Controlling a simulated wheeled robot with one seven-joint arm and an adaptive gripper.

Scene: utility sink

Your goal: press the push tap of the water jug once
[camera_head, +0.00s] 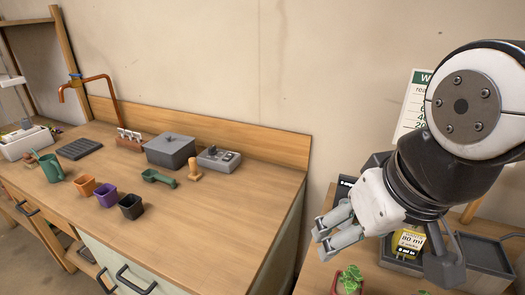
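My gripper (325,236) hangs at the right of the head view, in front of the gap between the long bench and the lower right table. Its two grey fingers point left and lie close together, and I cannot tell whether they touch. I see nothing held between them. No water jug with a push tap can be clearly made out. A copper pipe tap with a blue handle (105,78) rises at the back left of the bench.
The wooden bench (225,225) holds a green watering can (50,167), orange, purple and black pots, a green scoop (158,178), a grey lidded box (170,151) and a grey button unit (218,159). Its front right is clear. A potted plant (349,281) stands below my gripper.

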